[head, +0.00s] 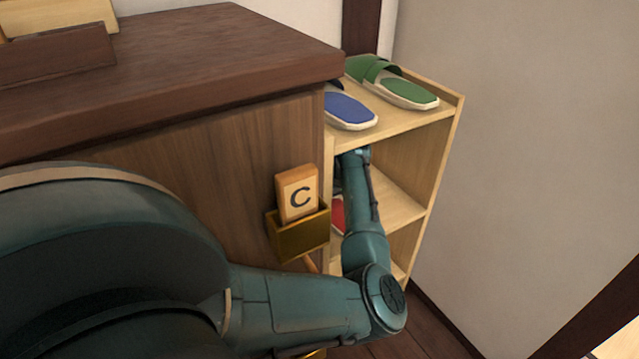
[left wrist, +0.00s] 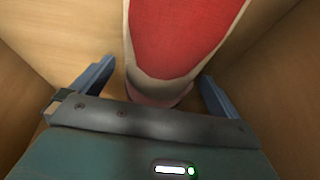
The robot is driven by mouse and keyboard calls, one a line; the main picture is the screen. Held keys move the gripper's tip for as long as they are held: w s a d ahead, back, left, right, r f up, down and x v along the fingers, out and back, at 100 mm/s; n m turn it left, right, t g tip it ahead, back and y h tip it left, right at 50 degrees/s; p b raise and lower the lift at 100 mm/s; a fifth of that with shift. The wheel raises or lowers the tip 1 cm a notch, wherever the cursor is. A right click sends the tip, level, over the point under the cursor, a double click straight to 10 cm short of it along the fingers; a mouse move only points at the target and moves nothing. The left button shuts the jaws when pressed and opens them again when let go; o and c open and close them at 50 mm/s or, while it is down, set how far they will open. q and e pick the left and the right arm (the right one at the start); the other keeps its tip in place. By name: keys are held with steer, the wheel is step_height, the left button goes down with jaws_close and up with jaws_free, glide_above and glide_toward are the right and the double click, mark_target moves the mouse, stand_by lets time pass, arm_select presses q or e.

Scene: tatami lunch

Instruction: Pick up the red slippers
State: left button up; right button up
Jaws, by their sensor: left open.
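In the head view a bit of a red slipper (head: 338,214) shows on the middle shelf, mostly hidden behind my left arm and the cabinet. In the left wrist view a red slipper (left wrist: 180,38) with a pale rim lies ahead, one end toward me. My left gripper (left wrist: 160,85) is open, with one blue-grey finger on each side of the slipper's near end. The fingers look apart from it. In the head view my left arm reaches into the shelf and the fingertips are hidden. I cannot make out a second red slipper. My right gripper is not in view.
The wooden shelf (head: 447,150) holds a blue slipper (head: 350,110) and green slippers (head: 400,92) on top. A dark-topped cabinet (head: 180,60) stands left of it, with a tag marked C (head: 298,194) in a holder (head: 300,236). A wall is at right.

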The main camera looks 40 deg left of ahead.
arm_select(q)
steer(key=shift+r, duration=0.1)
steer(key=c, duration=1.1)
